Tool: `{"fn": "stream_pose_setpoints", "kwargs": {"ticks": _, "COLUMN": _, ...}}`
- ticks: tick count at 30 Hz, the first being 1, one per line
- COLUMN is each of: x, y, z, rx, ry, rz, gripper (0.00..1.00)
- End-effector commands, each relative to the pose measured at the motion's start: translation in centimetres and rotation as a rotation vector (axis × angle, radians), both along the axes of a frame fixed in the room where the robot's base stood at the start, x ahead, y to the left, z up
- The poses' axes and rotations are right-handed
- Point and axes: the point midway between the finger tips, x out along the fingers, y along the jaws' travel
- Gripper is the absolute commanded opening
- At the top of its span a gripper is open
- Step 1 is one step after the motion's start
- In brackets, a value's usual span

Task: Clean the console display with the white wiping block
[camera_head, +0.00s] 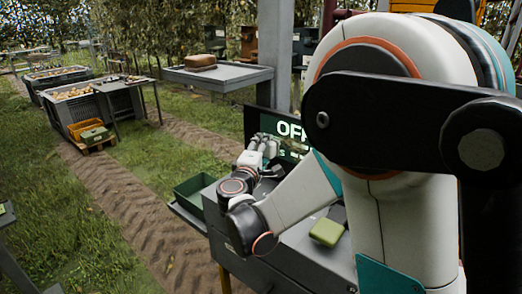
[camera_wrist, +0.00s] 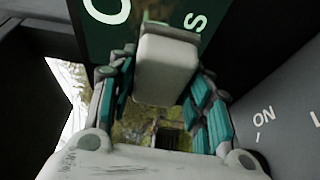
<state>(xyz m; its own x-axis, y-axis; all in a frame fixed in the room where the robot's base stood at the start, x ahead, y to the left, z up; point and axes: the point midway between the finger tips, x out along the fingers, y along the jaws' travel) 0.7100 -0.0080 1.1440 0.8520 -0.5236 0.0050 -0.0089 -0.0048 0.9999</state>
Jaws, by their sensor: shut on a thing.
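The console display (camera_head: 256,122) is a dark screen with pale green letters, "OFF" on the upper line, partly hidden behind my arm in the head view. In the wrist view the dark green display (camera_wrist: 228,35) fills the top, with large pale letters at a slant. My gripper (camera_wrist: 162,75) is shut on the white wiping block (camera_wrist: 167,68), one teal-padded finger on each side. The block's far end is at the display; I cannot tell whether it touches. In the head view my gripper (camera_head: 268,147) is small in front of the display, and the block is not clear there.
The grey console top (camera_head: 290,262) lies below my arm, with a yellow-green block (camera_head: 327,231) on it. A green bin (camera_head: 193,193) is at its left. A post (camera_head: 275,55) and a grey shelf (camera_head: 222,76) stand behind.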

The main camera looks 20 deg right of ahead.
Motion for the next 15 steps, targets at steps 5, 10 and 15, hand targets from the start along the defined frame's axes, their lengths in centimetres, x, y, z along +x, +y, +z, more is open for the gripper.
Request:
{"fn": "stream_pose_setpoints", "kwargs": {"ticks": 5, "x": 0.21, "y": -0.26, "z": 0.00, "rx": 0.000, "ry": 0.000, "rz": 0.000, "gripper": 0.26}}
{"fn": "stream_pose_setpoints", "kwargs": {"ticks": 10, "x": 0.40, "y": -0.48, "z": 0.00, "rx": 0.000, "ry": 0.000, "rz": 0.001, "gripper": 0.26}}
{"fn": "stream_pose_setpoints", "kwargs": {"ticks": 15, "x": 0.57, "y": -0.73, "z": 0.00, "rx": 0.000, "ry": 0.000, "rz": 0.001, "gripper": 0.26}}
